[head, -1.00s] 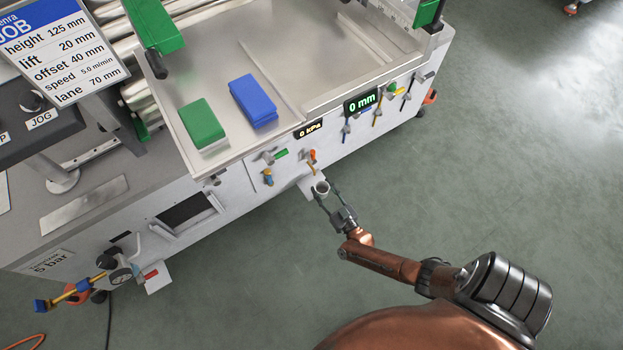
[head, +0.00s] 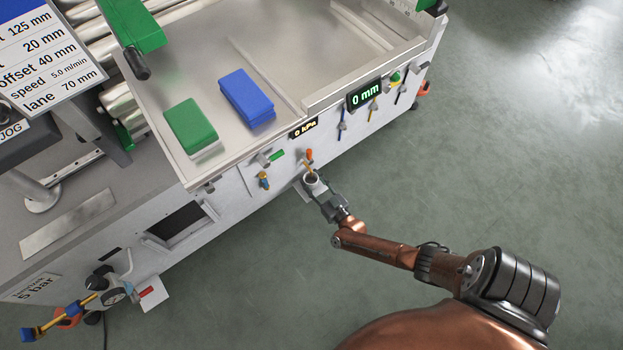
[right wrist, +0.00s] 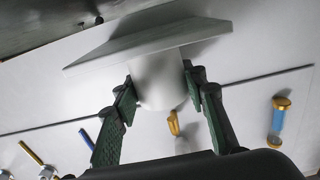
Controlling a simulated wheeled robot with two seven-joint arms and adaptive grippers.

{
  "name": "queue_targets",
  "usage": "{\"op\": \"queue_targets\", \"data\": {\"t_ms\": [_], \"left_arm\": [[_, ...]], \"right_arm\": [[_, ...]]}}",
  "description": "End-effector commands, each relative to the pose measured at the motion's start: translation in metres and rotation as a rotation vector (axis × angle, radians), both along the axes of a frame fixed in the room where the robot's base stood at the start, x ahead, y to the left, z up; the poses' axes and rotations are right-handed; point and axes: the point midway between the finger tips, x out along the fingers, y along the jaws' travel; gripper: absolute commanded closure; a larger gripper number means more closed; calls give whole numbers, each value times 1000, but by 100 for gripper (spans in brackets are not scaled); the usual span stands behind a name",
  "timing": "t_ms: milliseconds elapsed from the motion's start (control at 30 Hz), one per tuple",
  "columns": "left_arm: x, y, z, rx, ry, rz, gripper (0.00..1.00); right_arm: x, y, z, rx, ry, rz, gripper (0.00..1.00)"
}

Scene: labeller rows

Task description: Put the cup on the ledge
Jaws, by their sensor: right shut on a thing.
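The white cup (head: 311,188) is upright in my right gripper (head: 319,189), low beside the machine's front wall. In the right wrist view the cup (right wrist: 158,80) sits between the two green fingers of the right gripper (right wrist: 158,88), which press on its sides. The ledge (head: 300,191) is a small pale plate sticking out from the machine wall. It shows in the right wrist view as a wide white plate (right wrist: 110,55) across the cup's far end. I cannot tell whether the cup touches it. My left gripper is not in view.
An orange-tipped valve lever (head: 309,156) is just above the cup. A green-handled valve (head: 272,156) and a blue-yellow one (head: 263,180) are to the left. The machine's tray (head: 215,60) overhangs above, holding a green block (head: 190,122) and a blue block (head: 247,95). Open floor (head: 500,170) lies right.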

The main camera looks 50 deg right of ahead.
Motion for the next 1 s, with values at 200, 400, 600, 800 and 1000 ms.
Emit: {"op": "queue_targets", "data": {"t_ms": [200, 400, 600, 800, 1000], "left_arm": [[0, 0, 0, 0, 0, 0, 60], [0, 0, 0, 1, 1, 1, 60], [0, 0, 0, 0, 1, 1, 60], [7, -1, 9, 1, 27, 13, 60], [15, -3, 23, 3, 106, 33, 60]], "right_arm": [[0, 0, -2, 0, 0, 0, 51], [0, 0, -2, 0, 1, 0, 43], [0, 0, -2, 0, 0, 0, 43], [-17, 4, 2, 1, 1, -2, 43], [-58, 14, 5, 1, -1, -1, 43]]}}
